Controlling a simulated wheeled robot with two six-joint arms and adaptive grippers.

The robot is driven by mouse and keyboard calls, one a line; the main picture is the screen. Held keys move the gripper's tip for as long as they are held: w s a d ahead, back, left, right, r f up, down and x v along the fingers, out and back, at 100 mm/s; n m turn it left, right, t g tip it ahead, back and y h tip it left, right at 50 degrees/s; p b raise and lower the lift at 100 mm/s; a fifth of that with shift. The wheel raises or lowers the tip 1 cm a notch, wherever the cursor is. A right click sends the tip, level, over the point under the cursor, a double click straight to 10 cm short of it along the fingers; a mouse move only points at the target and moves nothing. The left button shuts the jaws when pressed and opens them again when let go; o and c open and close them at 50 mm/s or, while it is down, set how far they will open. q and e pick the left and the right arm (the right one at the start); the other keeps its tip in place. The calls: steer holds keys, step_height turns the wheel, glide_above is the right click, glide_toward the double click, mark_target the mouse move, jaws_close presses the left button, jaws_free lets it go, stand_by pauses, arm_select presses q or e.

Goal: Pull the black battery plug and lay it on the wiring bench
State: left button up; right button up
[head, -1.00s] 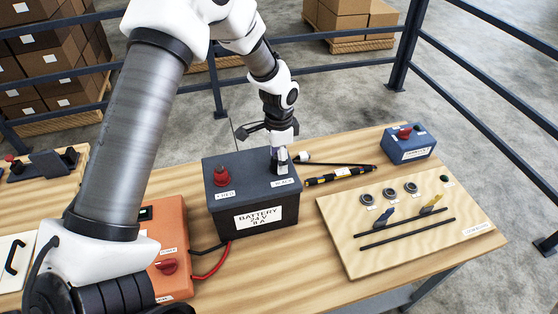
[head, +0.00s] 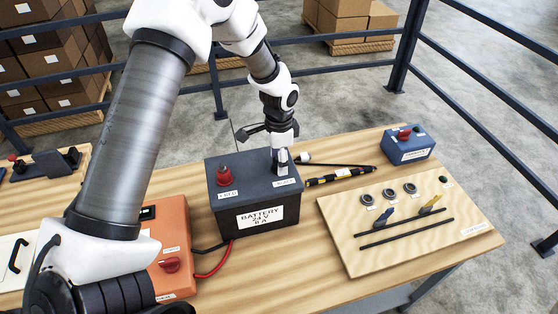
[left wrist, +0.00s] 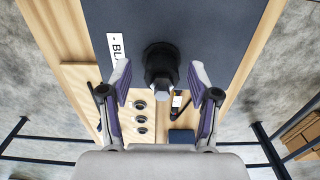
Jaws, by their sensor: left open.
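The battery (head: 228,198) is a dark grey box with a white label, standing on the wooden bench (head: 330,285). A red plug (head: 224,173) sits on the left of its top. The black plug (left wrist: 161,62) stands on the battery top beside a label in the left wrist view; in the head view my gripper mostly hides it. My left gripper (head: 281,168) points down over the right of the battery top. In the left wrist view my open left gripper (left wrist: 159,72) has one finger on each side of the black plug, with gaps visible. My right gripper is out of view.
A light board (head: 350,235) with rings, clips and dark rails lies right of the battery. A blue box (head: 408,150) with a red knob and a striped tool (head: 340,176) lie behind. An orange unit (head: 172,240) with cables stands left. Bare wood shows in front.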

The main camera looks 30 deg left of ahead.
arm_select(q)
steer(key=shift+w, duration=0.15)
jaws_close()
steer(key=shift+r, duration=0.4)
steer(key=shift+r+p, duration=0.45)
steer(key=shift+r, duration=2.15)
